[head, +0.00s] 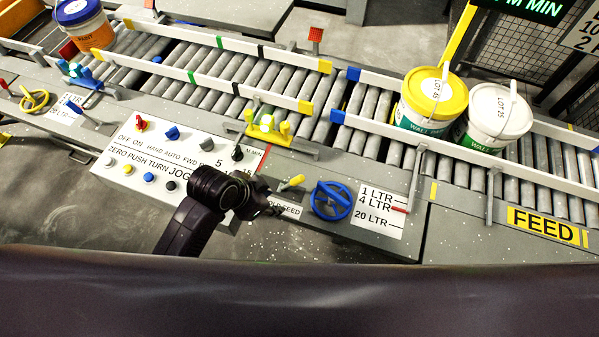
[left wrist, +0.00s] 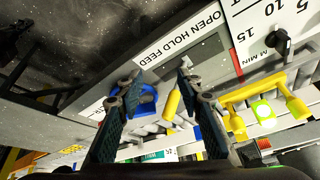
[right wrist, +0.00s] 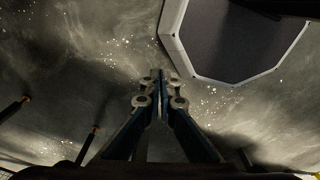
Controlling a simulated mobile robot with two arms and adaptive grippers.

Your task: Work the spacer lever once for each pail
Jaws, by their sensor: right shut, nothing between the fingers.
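The yellow-handled lever (head: 292,183) stands on the grey panel by a label reading OPEN HOLD FEED; it also shows in the left wrist view (left wrist: 172,104). My left gripper (head: 277,208) is open and empty, just in front of the lever; its fingers (left wrist: 158,73) are apart with nothing between them. A yellow-lidded pail (head: 432,98) and a white-lidded pail (head: 498,115) stand side by side on the rollers at right. An orange pail with a blue lid (head: 82,22) stands at far left. My right gripper (right wrist: 160,76) is shut and empty above the floor.
A blue handwheel (head: 331,200) sits right of the lever. A yellow bracket with a lit green lamp (head: 267,123) stands behind it. The control panel (head: 160,157) with knobs and buttons lies left. White guide rails (head: 225,83) edge the roller conveyor (head: 290,75).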

